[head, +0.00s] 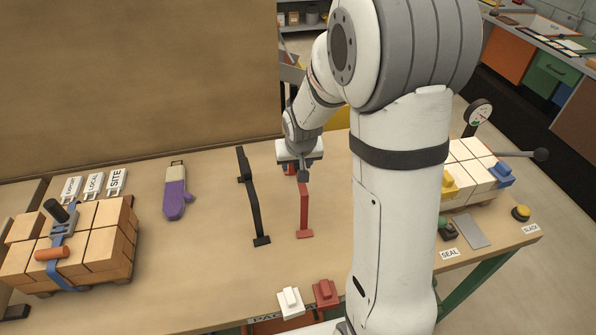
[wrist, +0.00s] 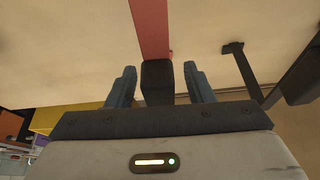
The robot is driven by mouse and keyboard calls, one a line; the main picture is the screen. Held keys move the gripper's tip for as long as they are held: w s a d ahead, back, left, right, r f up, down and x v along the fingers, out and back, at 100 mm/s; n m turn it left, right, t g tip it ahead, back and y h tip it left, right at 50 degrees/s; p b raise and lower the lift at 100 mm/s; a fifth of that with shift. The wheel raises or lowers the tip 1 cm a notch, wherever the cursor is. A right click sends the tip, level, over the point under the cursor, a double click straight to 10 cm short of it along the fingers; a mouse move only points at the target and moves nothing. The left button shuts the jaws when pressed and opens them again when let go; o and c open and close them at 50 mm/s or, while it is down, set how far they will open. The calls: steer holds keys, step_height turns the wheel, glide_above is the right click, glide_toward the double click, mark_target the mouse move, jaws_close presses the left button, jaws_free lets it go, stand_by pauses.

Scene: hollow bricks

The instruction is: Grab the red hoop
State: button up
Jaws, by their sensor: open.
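The red hoop (head: 304,208) stands on the table near the middle, with its near foot flat on the tabletop. My gripper (head: 302,174) is over its upper part and hides some of it. In the wrist view, the red bar of the hoop (wrist: 150,28) runs down the picture to a dark block (wrist: 157,82), which looks like its grip. My gripper (wrist: 160,76) is open, with one finger on each side of the dark block. A narrow gap shows on both sides. I cannot tell how deep the block sits between the fingers.
A black hoop (head: 255,205) stands just left of the red one. A purple mitt (head: 175,195) and a strapped brick stack (head: 105,245) are farther left. White and red blocks (head: 291,302) (head: 325,293) lie at the front edge. Another brick stack (head: 470,178) is at the right.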

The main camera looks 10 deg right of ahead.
steer(key=shift+c, duration=0.5)
jaws_close()
